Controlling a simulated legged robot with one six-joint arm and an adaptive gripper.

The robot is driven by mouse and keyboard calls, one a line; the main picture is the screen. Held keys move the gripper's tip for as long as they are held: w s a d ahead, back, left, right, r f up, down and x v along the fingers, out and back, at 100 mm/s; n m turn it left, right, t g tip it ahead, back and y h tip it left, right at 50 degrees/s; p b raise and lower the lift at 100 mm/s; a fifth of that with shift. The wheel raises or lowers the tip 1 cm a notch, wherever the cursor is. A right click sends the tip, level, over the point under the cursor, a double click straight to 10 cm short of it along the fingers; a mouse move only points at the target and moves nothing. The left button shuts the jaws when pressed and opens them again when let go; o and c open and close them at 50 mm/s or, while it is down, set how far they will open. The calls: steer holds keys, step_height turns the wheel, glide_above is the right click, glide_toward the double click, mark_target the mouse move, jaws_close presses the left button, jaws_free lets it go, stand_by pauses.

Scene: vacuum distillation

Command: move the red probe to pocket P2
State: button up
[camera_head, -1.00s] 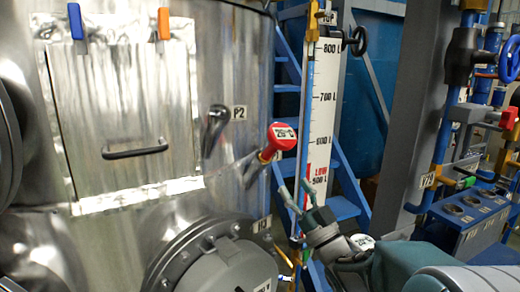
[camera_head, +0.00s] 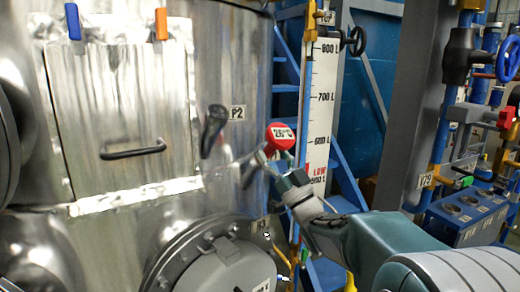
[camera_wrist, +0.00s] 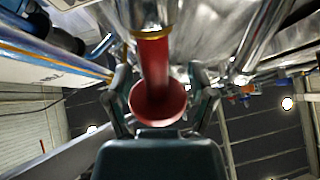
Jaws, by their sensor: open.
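The red probe (camera_head: 280,137) has a round head with a "26°C" display and sits tilted in a fitting on the steel vessel's right side. In the wrist view the red probe (camera_wrist: 155,85) runs between my fingers into a metal fitting with a brass ring (camera_wrist: 150,33). My gripper (camera_head: 274,162) is open just below the probe's head, with a finger on each side in the wrist view (camera_wrist: 160,82). I cannot tell whether the fingers touch it. Pocket P2 (camera_head: 213,125), a dark tilted fitting beside its "P2" label (camera_head: 237,112), is up and left of the probe.
The steel vessel (camera_head: 240,60) has a hatch with a black handle (camera_head: 133,150) and a round flanged port (camera_head: 225,262) below. A white level scale (camera_head: 322,100) and blue stairs (camera_head: 345,180) stand right of the probe. Pipes and valves (camera_head: 470,60) are farther right.

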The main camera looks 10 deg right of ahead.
mark_target(288, 147)
steer(key=shift+w+a+r, duration=0.15)
steer(key=shift+w+r, duration=0.1)
steer(key=shift+w, duration=0.05)
jaws_close()
steer(key=shift+r, duration=0.1)
steer(key=shift+s+d+r, duration=0.25)
steer(key=shift+s+r, duration=0.25)
steer(key=shift+r, duration=0.1)
steer(key=shift+s+d+r, duration=0.2)
steer(key=shift+s+r, duration=0.25)
steer(key=shift+r, duration=0.2)
steer(key=shift+s+d+r, duration=0.25)
steer(key=shift+s+r, duration=0.25)
steer(key=shift+r, duration=0.1)
steer(key=shift+s+d+r, duration=0.25)
steer(key=shift+s+r, duration=0.25)
steer(key=shift+r, duration=0.15)
steer(key=shift+s+d+r, duration=0.2)
steer(key=shift+s+r, duration=0.25)
steer(key=shift+r, duration=0.15)
steer(key=shift+s+d+r, duration=0.25)
steer(key=shift+s+r, duration=0.25)
steer(key=shift+r, duration=0.15)
